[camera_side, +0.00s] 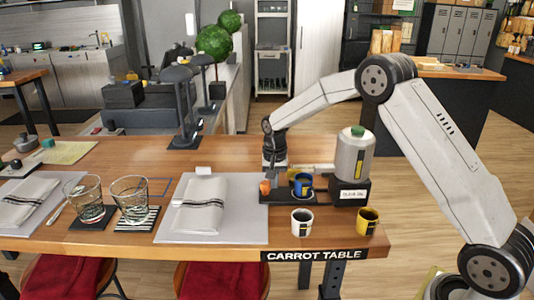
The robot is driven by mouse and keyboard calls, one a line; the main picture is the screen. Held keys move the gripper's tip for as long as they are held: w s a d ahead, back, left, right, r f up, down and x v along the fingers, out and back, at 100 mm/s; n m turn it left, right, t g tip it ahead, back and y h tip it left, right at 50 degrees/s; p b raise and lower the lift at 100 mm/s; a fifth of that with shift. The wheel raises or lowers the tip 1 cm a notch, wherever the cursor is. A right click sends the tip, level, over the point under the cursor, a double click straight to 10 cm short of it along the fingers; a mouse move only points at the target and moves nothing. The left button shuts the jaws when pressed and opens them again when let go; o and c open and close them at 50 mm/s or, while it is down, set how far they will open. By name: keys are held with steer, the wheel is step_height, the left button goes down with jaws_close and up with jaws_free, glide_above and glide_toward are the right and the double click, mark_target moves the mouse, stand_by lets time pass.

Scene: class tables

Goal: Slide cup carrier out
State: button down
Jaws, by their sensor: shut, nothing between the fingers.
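The cup carrier seems to be the low dark tray (279,199) near the right end of the wooden table. A blue cup (303,185) stands on it, and a small orange object (265,187) is at its left end. My gripper (275,171) points down just behind the tray, between the orange object and the blue cup in the picture. It is shut and empty. Its fingertips are small here, and I cannot tell whether they touch the tray.
A grey canister (354,160) on a black labelled base (349,193) stands right of the tray. A white cup (302,221) and a yellow cup (367,221) stand near the front edge. A placemat (170,232) with a napkin (203,205) and glasses (131,196) lie left.

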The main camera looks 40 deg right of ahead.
mark_target(260, 194)
steer(key=shift+w+a, duration=1.6)
steer(key=shift+w, duration=0.05)
stand_by(0.5)
steer(key=shift+s+d, duration=0.15)
steer(key=shift+s+d, duration=0.4)
steer(key=shift+s, duration=0.05)
steer(key=shift+r, duration=0.2)
steer(key=shift+r, duration=3.35)
steer(key=shift+s, duration=0.15)
